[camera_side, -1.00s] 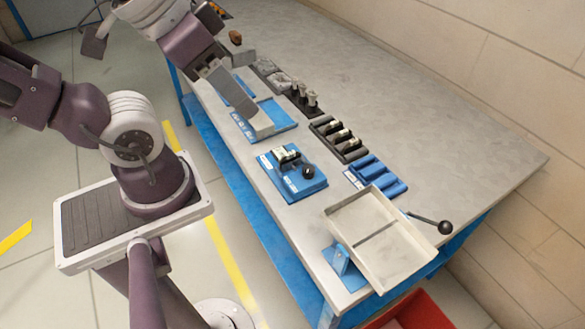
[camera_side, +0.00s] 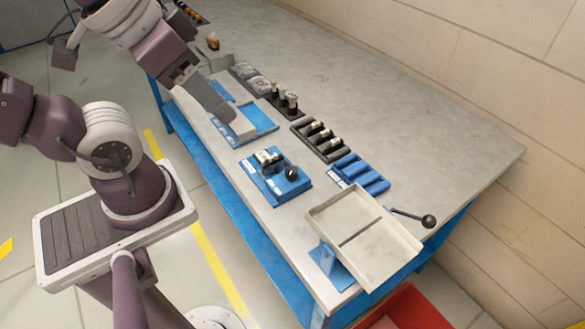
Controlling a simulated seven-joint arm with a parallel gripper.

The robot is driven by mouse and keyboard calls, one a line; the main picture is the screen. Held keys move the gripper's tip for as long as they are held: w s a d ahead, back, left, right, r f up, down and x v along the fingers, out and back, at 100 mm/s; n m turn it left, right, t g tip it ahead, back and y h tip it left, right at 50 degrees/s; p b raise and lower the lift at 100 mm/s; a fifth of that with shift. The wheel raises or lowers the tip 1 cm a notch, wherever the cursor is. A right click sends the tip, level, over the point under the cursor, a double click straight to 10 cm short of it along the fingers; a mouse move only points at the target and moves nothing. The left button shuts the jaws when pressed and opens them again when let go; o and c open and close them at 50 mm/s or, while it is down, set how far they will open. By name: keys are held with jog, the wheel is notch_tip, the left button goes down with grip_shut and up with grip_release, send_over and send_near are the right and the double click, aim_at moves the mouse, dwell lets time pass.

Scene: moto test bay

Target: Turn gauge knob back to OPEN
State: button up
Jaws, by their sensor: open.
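The gauge fixture (camera_side: 262,183) is a blue block near the table's front edge. It carries a round black knob (camera_side: 291,173) on its right and a small black-and-white part (camera_side: 267,157) on its left. White labels on the block are too small to read. My gripper (camera_side: 229,117) is open and points down and right, with its grey fingers over or beside a blue tray behind the fixture. It is apart from the knob, up and left of it in the picture. The near finger hides the gap between the fingers.
The blue tray (camera_side: 262,116) lies left of the fixture. Black racks (camera_side: 334,154) and a blue slotted holder (camera_side: 376,185) stand behind and right. A tilted metal tray (camera_side: 333,212) and a black ball lever (camera_side: 428,221) are at the right end. The table's back is clear.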

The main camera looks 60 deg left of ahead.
jog(key=w+f+n+g+h, duration=0.1)
jog(key=w+f+n+g, duration=0.15)
jog(key=w+n, duration=0.35)
jog(key=n+g+y, duration=0.1)
jog(key=n+g, duration=0.2)
jog(key=n, duration=0.9)
send_over(292, 171)
notch_tip(292, 171, down, 15)
jog(key=shift+r, duration=0.1)
notch_tip(292, 171, down, 7)
jog(key=shift+a+f, duration=0.1)
jog(key=shift+f, duration=0.1)
jog(key=shift+c, duration=0.4)
grip_shut()
